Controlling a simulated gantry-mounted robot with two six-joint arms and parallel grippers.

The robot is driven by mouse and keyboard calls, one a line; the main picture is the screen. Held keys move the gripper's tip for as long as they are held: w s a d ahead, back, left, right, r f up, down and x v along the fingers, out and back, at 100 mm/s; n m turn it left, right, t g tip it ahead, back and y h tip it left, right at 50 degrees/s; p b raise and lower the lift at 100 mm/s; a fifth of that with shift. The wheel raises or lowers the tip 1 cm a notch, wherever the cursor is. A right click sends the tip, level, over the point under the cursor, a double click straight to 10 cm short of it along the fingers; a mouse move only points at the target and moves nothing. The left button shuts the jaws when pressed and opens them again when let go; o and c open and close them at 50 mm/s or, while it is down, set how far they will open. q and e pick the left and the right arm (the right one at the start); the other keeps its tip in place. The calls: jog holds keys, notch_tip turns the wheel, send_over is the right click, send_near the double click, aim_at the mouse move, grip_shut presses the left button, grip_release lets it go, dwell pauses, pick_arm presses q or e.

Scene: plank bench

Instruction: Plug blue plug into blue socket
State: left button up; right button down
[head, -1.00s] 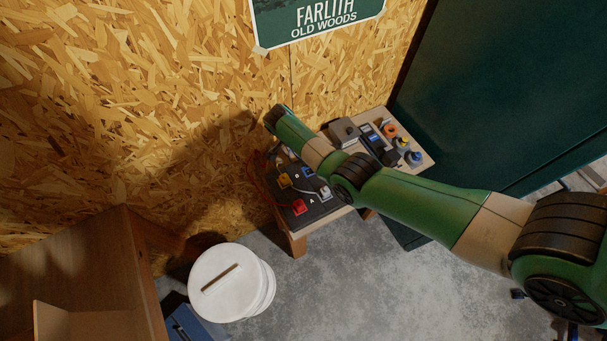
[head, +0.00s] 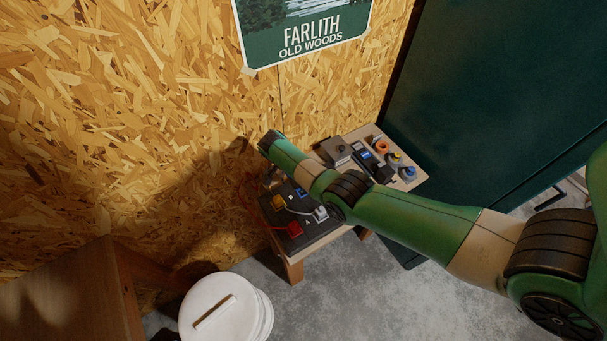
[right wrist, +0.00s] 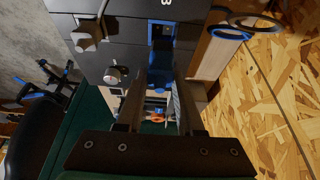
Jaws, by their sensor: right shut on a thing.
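The blue plug (right wrist: 161,66) is between the fingers of my right gripper (right wrist: 160,84) in the right wrist view. The gripper is shut on it. The blue socket (right wrist: 164,28) is just ahead of the plug, on the dark panel close to the letter B. The plug's front lines up roughly with the socket; I cannot tell whether they touch. In the head view the blue socket (head: 302,192) shows on the dark panel, while my right arm largely hides the gripper and plug. My left gripper is in neither current view.
A yellow plug (head: 278,202), a red plug (head: 294,229) and a white plug (head: 320,214) with cables sit on the panel (head: 310,233). Behind my arm, the bench holds an orange ring (head: 381,147) and small items. A white bucket (head: 225,312) stands on the floor.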

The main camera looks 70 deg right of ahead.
notch_tip(320, 180, down, 2)
jog(key=shift+f+b, duration=0.1)
jog(key=shift+b, duration=0.5)
pick_arm(q)
jog(key=shift+f, duration=0.95)
jog(key=shift+r+p, duration=0.45)
jog(key=shift+f+b, duration=1.5)
pick_arm(e)
jog(key=shift+f, duration=1.65)
jog(key=shift+c, duration=2.3)
grip_release()
pick_arm(q)
notch_tip(320, 180, up, 5)
jog(key=p, duration=0.5)
pick_arm(e)
jog(key=v, duration=1.1)
jog(key=shift+r, duration=0.3)
jog(key=shift+w+a, duration=0.15)
jog(key=shift+a, duration=0.05)
